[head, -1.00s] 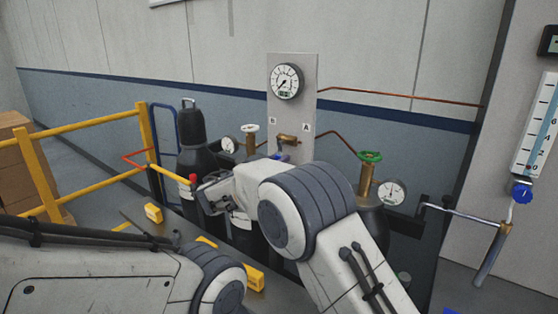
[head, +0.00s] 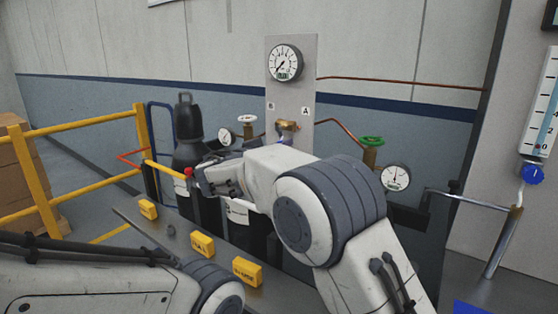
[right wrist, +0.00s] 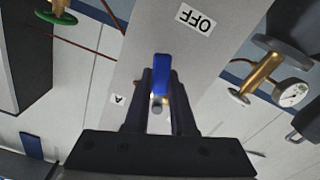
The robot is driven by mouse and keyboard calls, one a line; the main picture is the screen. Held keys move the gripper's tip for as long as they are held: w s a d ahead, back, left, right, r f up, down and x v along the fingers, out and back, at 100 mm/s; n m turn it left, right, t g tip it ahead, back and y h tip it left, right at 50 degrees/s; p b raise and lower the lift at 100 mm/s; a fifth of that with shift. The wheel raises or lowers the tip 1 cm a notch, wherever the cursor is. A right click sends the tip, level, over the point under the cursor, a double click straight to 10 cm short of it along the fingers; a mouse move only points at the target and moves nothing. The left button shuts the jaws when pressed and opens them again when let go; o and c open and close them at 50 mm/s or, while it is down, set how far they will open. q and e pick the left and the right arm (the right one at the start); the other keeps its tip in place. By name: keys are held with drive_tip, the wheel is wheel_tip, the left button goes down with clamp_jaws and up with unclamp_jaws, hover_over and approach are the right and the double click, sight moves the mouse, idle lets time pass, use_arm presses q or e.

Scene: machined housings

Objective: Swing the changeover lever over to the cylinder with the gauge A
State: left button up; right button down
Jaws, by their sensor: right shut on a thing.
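The changeover lever (right wrist: 161,72) is blue; in the right wrist view it stands between my right gripper's fingers (right wrist: 161,84). Those dark fingers are shut on it. The lever sits on the grey panel (head: 292,90), and its free end is toward the side of the OFF label (right wrist: 197,18). In the head view a brass valve (head: 288,126) shows on the panel; my right arm hides most of the lever. Label A (head: 306,111) is right of the valve, label B left. The cylinder at right has a green handwheel (head: 372,141) and a gauge (head: 396,177). My left gripper is out of view.
Yellow rails (head: 75,132) are at far left. Yellow blocks (head: 202,245) lie on a grey surface below. A copper pipe (head: 400,84) runs right from the panel.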

drive_tip(key=shift+s+d+r+n+b, duration=0.15)
drive_tip(key=shift+d+n+b, duration=0.25)
drive_tip(key=shift+n+b, duration=0.5)
drive_tip(key=shift+s+d+r+n+b, duration=0.1)
drive_tip(key=shift+s+d+n+b, duration=0.05)
drive_tip(key=shift+n+b, duration=0.3)
drive_tip(key=shift+r, duration=0.1)
drive_tip(key=c, duration=0.7)
unclamp_jaws()
drive_tip(key=shift+c, duration=0.2)
drive_tip(key=shift+s+a+n, duration=0.2)
drive_tip(key=shift+a+n, duration=0.05)
drive_tip(key=shift+a, duration=0.05)
drive_tip(key=b+v, duration=0.2)
drive_tip(key=v, duration=0.8)
